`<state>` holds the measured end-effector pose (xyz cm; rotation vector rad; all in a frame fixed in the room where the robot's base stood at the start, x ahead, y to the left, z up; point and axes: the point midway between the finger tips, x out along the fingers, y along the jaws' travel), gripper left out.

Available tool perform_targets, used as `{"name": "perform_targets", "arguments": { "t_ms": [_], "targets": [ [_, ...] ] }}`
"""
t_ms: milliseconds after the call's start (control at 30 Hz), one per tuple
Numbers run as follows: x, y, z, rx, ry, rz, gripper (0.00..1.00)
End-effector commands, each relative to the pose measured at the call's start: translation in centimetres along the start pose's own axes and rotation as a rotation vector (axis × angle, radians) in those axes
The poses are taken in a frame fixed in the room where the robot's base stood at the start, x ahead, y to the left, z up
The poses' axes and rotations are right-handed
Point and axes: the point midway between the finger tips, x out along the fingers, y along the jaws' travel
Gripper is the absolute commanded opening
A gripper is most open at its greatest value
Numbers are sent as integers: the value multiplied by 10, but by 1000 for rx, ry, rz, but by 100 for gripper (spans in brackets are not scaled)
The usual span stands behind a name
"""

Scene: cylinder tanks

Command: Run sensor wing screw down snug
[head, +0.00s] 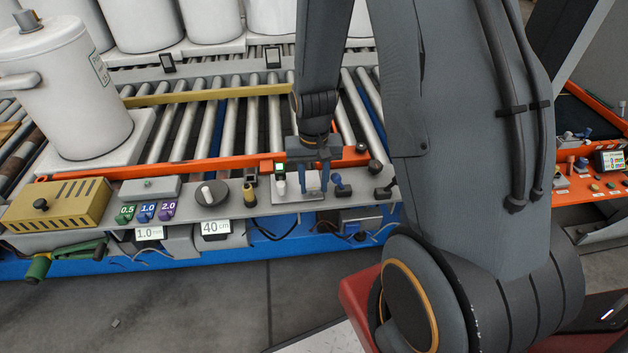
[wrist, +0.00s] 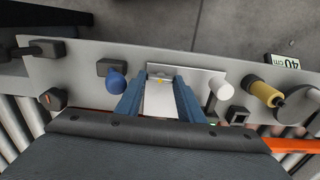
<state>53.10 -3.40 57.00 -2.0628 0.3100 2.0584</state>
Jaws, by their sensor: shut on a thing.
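My gripper (head: 314,184) points down at the right part of the grey control shelf, its two blue fingers shut. In the wrist view, my gripper (wrist: 159,98) has a white block (wrist: 160,102) between the fingers, with a small yellow mark near its far edge. The block also shows in the head view (head: 313,181). It sits at a pale plate (wrist: 196,78) on the shelf. I cannot make out the wing shape of the sensor screw; the fingers and block may hide it.
A blue knob (wrist: 117,80) and a white knob (wrist: 224,90) stand close on either side of my fingers. A yellow-handled knob (wrist: 262,90) is farther right. An orange rail (head: 228,164) and rollers lie behind the shelf; a white tank (head: 65,95) stands left.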

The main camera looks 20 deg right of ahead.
Motion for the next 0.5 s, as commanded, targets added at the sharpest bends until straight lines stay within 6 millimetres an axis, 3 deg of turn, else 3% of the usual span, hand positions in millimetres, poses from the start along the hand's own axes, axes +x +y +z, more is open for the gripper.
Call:
{"name": "perform_targets", "arguments": {
  "t_ms": [367, 400, 500],
  "targets": [
    [2, 1, 7, 2, -16, 4, 12],
    [2, 1, 6, 2, -15, 3, 41],
    [2, 1, 5, 2, -12, 3, 53]
  ]
}}
